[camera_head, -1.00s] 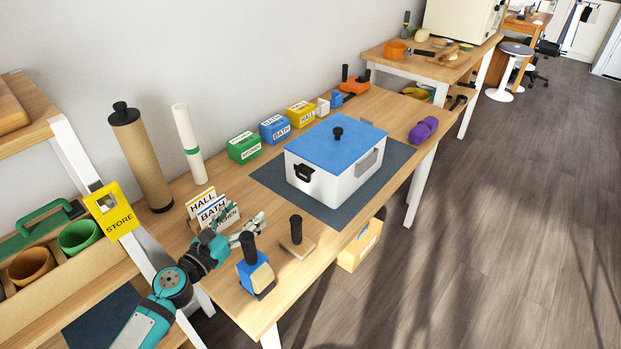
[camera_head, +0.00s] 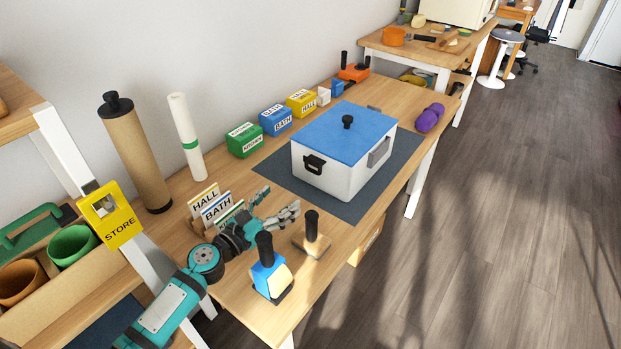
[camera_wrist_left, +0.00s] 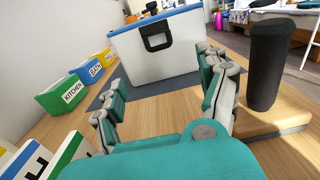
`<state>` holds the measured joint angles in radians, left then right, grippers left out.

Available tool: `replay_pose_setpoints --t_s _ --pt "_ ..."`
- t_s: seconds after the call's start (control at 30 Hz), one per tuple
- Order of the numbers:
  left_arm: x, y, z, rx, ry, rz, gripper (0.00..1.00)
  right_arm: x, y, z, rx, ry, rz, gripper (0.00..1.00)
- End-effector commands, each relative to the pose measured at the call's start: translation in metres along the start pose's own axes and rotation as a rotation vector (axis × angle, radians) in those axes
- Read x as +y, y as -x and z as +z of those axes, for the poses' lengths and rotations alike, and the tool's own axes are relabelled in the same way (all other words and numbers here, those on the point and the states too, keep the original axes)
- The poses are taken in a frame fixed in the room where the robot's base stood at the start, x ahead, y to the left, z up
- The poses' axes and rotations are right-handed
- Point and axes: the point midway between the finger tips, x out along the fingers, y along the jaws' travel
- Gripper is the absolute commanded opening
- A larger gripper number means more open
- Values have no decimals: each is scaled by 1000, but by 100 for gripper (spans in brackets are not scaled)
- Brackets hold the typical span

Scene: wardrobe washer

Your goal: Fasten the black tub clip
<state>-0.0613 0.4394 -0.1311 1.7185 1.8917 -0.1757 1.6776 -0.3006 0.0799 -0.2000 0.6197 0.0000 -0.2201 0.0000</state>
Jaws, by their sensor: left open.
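A white tub (camera_head: 349,173) with a blue lid (camera_head: 345,135) and black knob stands on a dark mat on the bench. The black tub clip (camera_head: 313,164) is on the tub's near left face. In the left wrist view the clip (camera_wrist_left: 157,36) shows as a black loop just under the lid edge; whether it is latched I cannot tell. My left gripper (camera_head: 276,204) is open and empty, low over the bench and short of the tub. In the left wrist view its fingers (camera_wrist_left: 165,95) are spread, with the clip beyond them. My right gripper is not seen.
A wooden block with black handle (camera_head: 311,234) stands close right of my left gripper; a blue stamp-like tool (camera_head: 270,272) is nearer. HALL, BATH and KITCHEN cards (camera_head: 214,206) stand left. Coloured boxes (camera_head: 275,120) line the wall. Bare bench lies before the mat.

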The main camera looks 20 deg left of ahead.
Motion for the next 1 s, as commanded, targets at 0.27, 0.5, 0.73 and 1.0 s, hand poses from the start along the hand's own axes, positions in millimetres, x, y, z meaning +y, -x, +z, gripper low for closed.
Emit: replay_pose_setpoints --t_s 0.27,0.5,0.73,1.0 --pt "0 -40 2 -4 0 0 76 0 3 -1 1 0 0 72" --pt "0 -88 2 -3 0 0 76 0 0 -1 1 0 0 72" --pt "0 -114 1 -2 1 0 76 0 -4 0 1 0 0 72" --pt "0 -119 0 0 0 0 76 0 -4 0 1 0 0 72"
